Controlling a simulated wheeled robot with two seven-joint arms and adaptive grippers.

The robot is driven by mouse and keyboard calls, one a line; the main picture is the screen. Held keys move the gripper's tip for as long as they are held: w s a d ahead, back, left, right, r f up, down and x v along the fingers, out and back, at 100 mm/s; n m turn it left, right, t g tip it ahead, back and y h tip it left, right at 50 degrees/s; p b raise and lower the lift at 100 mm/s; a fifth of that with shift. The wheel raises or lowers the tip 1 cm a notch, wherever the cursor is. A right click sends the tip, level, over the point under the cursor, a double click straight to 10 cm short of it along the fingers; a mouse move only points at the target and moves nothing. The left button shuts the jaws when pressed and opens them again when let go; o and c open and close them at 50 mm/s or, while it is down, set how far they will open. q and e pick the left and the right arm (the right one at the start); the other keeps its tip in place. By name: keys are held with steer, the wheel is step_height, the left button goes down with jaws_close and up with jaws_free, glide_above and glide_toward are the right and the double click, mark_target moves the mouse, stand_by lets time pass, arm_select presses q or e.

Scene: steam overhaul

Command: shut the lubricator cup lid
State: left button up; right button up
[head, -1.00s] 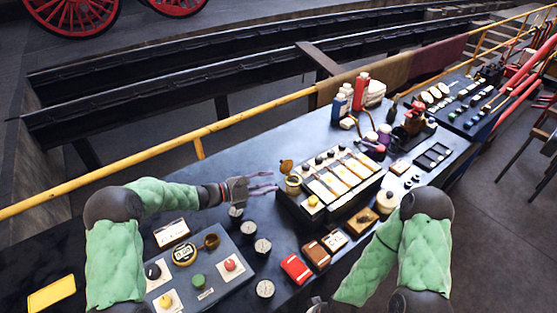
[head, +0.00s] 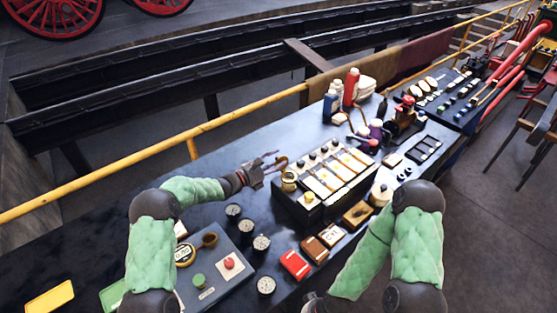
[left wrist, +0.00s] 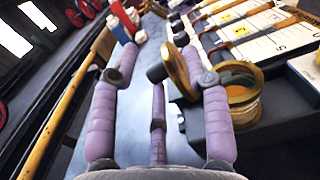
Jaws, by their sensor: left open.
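The lubricator cup (head: 289,183) is a small brass cup at the left end of a dark box on the bench. It also shows in the left wrist view (left wrist: 240,96). Its round brass lid (left wrist: 182,72) stands raised on edge at the cup's side, with a dark knob on its face. My left gripper (head: 275,158) is open and beside the lid. In the left wrist view its purple fingers (left wrist: 152,28) reach forward, with the lid between them, close to the right finger. I cannot tell if they touch.
The dark box (head: 330,190) carries a row of pale plates and dark knobs. Bottles (head: 350,88) stand behind it. Gauges (head: 261,243) and a grey control panel (head: 215,275) lie in front. A yellow rail (head: 150,155) runs along the bench's far edge.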

mark_target(284, 170)
arm_select(q)
steer(key=shift+x, duration=0.8)
steer(key=shift+c, duration=0.3)
jaws_close()
steer(key=m+b, duration=0.2)
steer(key=b, duration=0.1)
steer(key=s+d+m+b, duration=0.1)
steer(key=m+b, duration=0.1)
steer(key=s+m+b, duration=0.1)
steer(key=b, duration=0.2)
steer(key=shift+d+r+m+b, duration=0.2)
steer(key=shift+r+m+b, duration=0.05)
steer(key=shift+m+b, duration=0.15)
steer(key=shift+s+d+r+m+b, duration=0.15)
steer(key=shift+s+d+m+b, duration=0.05)
steer(key=shift+m+b, duration=0.5)
